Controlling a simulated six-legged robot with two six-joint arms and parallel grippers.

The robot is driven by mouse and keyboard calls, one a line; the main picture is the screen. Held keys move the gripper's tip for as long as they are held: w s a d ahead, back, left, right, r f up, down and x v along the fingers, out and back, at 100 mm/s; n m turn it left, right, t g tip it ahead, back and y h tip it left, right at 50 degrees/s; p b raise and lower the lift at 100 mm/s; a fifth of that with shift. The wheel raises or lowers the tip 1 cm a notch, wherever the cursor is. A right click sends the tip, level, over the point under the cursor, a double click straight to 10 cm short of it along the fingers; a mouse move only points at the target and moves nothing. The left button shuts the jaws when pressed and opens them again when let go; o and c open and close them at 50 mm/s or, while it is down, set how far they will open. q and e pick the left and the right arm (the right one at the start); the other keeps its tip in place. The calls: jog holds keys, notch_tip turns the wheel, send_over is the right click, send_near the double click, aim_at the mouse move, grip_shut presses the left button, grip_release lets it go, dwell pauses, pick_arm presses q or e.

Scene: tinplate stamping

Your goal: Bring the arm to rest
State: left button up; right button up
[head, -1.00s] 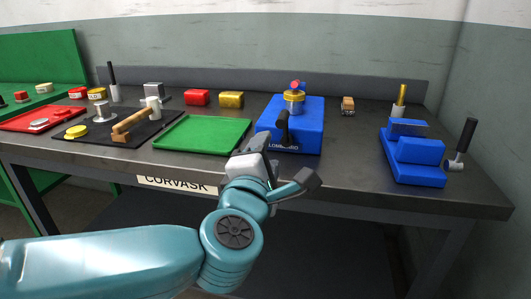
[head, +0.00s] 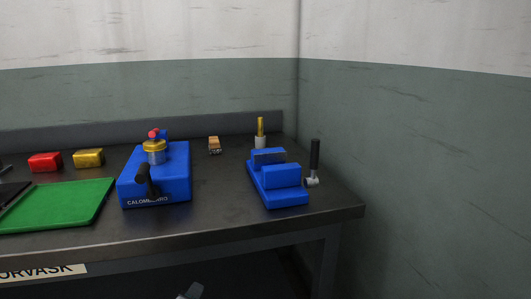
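Only a small grey tip of my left gripper (head: 190,291) shows, at the bottom edge of the head view, left of centre. It is in front of and below the dark workbench (head: 225,220), apart from everything on it. The rest of that gripper and its arm are out of frame, so whether it is open or shut does not show. My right gripper is not in view.
Walls close the back and right.

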pick_arm(q)
jog(key=s+d+f+m+g+h, duration=0.1)
jog(key=s+f+m+g, duration=0.1)
jog(key=f, duration=0.5)
jog(key=s+f+m+g, duration=0.2)
jog(key=s+f, duration=0.1)
jog(key=f, duration=0.5)
jog(key=s+d+f+m+g+h, duration=0.35)
jog(key=s+f+m+g, duration=0.4)
jog(key=s+f, duration=1.15)
notch_tip(320, 180, up, 27)
jog(key=p, duration=2.5)
jog(key=shift+s+d+g, duration=0.2)
jog(key=shift+s+g, duration=0.15)
jog(key=shift+g, duration=0.1)
jog(key=shift+f+n, duration=0.15)
jog(key=shift+n, duration=0.1)
jog(key=shift+c, duration=0.8)
jog(key=shift+a, duration=0.15)
